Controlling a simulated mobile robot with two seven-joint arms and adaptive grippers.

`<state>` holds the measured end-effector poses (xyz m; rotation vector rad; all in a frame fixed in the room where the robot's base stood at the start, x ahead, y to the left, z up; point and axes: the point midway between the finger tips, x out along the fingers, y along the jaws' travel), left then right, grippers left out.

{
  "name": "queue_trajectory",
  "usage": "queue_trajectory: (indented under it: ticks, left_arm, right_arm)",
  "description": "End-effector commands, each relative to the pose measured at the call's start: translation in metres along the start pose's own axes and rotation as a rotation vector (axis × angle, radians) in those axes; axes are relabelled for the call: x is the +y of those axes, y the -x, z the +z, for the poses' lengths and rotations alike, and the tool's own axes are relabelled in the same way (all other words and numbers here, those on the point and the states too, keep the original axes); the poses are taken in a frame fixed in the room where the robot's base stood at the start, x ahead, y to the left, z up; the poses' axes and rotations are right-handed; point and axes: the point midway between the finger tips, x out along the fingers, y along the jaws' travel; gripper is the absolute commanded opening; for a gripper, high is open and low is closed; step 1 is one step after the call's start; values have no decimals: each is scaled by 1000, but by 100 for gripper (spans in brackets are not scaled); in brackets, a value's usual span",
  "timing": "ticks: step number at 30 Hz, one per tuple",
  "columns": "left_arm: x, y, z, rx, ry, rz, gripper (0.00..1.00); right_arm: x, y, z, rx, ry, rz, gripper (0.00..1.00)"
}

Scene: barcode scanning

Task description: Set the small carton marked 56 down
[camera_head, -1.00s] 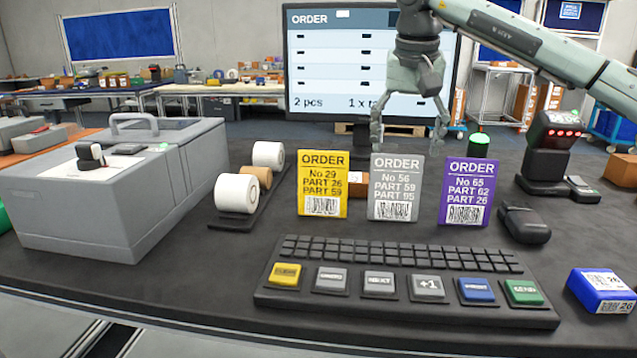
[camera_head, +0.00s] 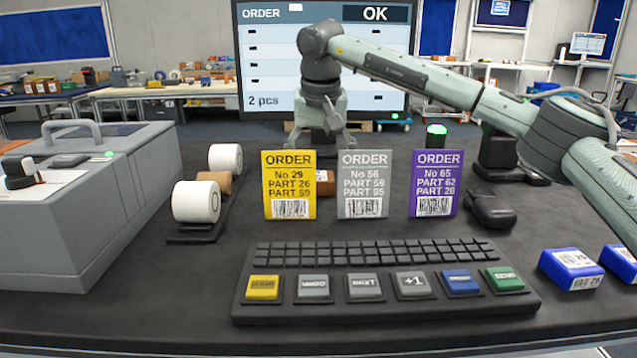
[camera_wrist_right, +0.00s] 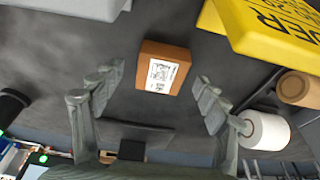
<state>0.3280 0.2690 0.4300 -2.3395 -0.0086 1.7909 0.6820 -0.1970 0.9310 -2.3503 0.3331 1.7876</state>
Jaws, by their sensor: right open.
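A small brown carton (camera_head: 322,183) shows partly behind the gap between the yellow and grey order cards in the head view. In the right wrist view the carton (camera_wrist_right: 163,66) lies on the dark tabletop with a white label facing the camera; the marking is too small to read. My right gripper (camera_head: 319,138) is above and behind the cards, over the carton's area. In the right wrist view the gripper (camera_wrist_right: 155,98) has its fingers spread wide, with the carton ahead between their lines and nothing held. My left gripper is not in view.
The yellow card (camera_head: 289,185), grey card (camera_head: 362,184) and purple card (camera_head: 434,184) stand in a row. Rolls (camera_head: 196,201) stand to their left. A keyboard (camera_head: 385,282) lies in front. Blue boxes (camera_head: 571,269) lie at right; a monitor (camera_head: 320,70) is behind.

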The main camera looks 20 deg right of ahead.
Motion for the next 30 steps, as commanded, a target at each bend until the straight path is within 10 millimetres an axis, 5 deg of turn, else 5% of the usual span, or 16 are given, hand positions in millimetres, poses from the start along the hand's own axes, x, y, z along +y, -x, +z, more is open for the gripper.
queue_trajectory:
  ticks: [9, 23, 30]
  left_arm:
    - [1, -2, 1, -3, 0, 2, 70]
    - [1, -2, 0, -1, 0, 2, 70]
    - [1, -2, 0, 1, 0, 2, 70]
  right_arm:
    - [0, -14, 0, 0, 0, -1, 74]
    - [0, -14, 0, 0, 0, -1, 18]
    - [0, -13, -1, 1, 0, -1, 16]
